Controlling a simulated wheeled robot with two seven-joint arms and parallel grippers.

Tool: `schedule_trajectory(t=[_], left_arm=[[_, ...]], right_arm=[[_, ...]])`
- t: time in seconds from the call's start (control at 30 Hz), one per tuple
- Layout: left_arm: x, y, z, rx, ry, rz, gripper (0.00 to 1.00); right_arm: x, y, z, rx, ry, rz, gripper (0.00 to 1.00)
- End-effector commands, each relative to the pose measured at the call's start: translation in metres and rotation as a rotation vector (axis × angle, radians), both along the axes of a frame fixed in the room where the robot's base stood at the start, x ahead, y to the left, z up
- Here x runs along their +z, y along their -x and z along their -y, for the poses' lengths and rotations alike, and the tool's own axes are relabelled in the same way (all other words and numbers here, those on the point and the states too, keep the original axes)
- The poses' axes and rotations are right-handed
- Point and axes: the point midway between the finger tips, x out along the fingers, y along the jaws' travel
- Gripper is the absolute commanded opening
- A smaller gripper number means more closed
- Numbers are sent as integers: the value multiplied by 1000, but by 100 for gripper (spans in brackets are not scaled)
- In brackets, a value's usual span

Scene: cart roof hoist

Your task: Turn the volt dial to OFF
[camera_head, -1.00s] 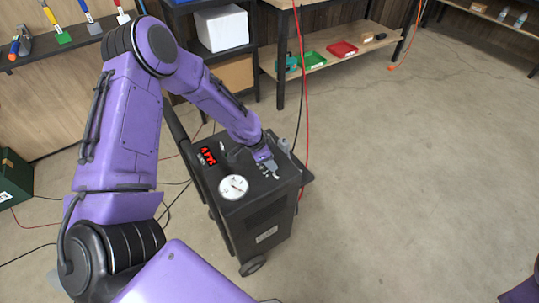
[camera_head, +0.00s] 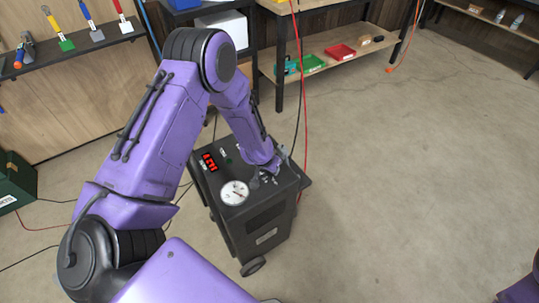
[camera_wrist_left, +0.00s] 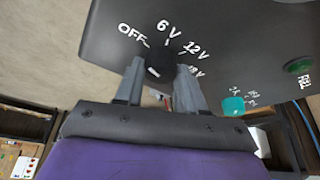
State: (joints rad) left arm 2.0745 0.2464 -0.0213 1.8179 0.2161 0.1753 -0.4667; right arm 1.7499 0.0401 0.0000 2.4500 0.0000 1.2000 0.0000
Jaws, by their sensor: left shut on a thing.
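The volt dial (camera_wrist_left: 157,62) is a dark knob on the black charger cart's top panel, with white labels OFF, 6 V, 12 V and 18 V around it in the left wrist view. My left gripper (camera_wrist_left: 160,82) is shut on the dial, one finger on each side. A short white mark shows between the fingers; which label the dial points to is unclear. In the head view my left gripper (camera_head: 264,180) is at the right part of the cart top, and the dial is too small to make out. My right gripper is out of view.
The cart (camera_head: 258,222) also carries a round gauge (camera_head: 234,192) and a red lit display (camera_head: 208,162). A teal knob (camera_wrist_left: 233,106) and a green button (camera_wrist_left: 298,65) sit beside the dial. A red hose (camera_head: 302,90) hangs behind. Floor to the right is clear.

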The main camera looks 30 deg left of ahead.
Motion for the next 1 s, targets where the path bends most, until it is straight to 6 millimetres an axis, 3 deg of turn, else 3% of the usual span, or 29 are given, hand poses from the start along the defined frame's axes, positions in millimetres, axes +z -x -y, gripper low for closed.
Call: schedule_trajectory(t=[0.67,0.7,0.73,0.77,1.0], left_arm=[[0,-1,0,60,0,2,8],[0,-1,0,60,0,2,48],[0,-1,0,60,0,2,58],[0,-1,0,60,0,2,63],[0,0,0,58,0,0,63]], right_arm=[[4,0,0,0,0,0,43],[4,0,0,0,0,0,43],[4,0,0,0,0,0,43],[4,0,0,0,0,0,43],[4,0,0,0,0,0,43]])
